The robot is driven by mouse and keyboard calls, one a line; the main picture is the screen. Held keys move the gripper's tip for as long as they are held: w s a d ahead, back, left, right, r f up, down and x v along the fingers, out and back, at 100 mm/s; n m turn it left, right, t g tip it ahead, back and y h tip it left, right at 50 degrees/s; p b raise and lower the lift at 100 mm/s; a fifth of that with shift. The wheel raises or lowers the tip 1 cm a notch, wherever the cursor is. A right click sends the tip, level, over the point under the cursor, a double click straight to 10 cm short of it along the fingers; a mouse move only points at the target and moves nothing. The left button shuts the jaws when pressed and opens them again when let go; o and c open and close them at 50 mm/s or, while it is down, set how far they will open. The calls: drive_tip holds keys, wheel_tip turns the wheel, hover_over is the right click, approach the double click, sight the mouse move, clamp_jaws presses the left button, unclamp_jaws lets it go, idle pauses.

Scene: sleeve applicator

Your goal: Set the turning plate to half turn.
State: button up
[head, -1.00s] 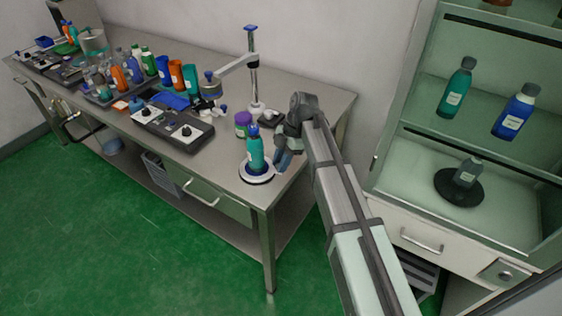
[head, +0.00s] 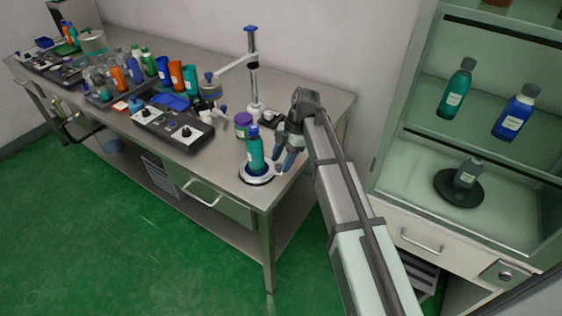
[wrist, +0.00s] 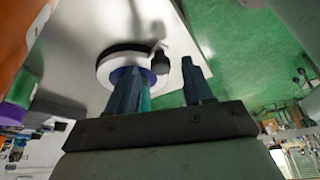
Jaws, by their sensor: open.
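The turning plate (head: 258,179) is a round white disc at the front right corner of the steel bench. A teal bottle (head: 255,153) with a blue cap stands upright on it. My gripper (head: 283,163) is open just right of the bottle, over the plate's right edge. In the wrist view the white plate (wrist: 105,72) lies beyond the fingers, with a dark knob (wrist: 160,62) at its rim. The knob shows between the fingertips of my gripper (wrist: 162,73); I cannot tell if they touch it. The bottle is mostly hidden there behind the left finger.
A purple jar (head: 243,124) and a stand with a swing arm (head: 253,75) are behind the plate. A dark control box (head: 172,127) is to the left. A shelf cabinet (head: 400,165) with bottles stands to the right. The bench's front corner is clear.

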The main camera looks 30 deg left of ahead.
drive_tip(key=v, duration=1.2)
drive_tip(key=shift+r, duration=0.25)
drive_tip(key=shift+d, duration=0.1)
drive_tip(key=s+d+f+m+g, duration=0.1)
drive_tip(key=s+d+f+m, duration=0.35)
drive_tip(key=d+f, duration=0.65)
drive_tip(key=s+d+f+m+g+h, duration=0.1)
drive_tip(key=s+d+f+m, duration=0.35)
drive_tip(key=f, duration=1.05)
drive_tip(key=s+d+f+m+g, duration=0.15)
drive_tip(key=d+f+m, duration=0.45)
drive_tip(key=d+f, duration=0.6)
drive_tip(key=s+d+f+m, duration=0.8)
drive_tip(key=s+d, duration=0.3)
drive_tip(key=d, duration=0.1)
drive_tip(key=s+d+f+m, duration=0.8)
drive_tip(key=s+d+f, duration=0.1)
drive_tip(key=s+d, duration=0.3)
drive_tip(key=shift+f+t+h, duration=0.3)
drive_tip(key=shift+t+h, duration=0.1)
drive_tip(key=shift+t, duration=0.05)
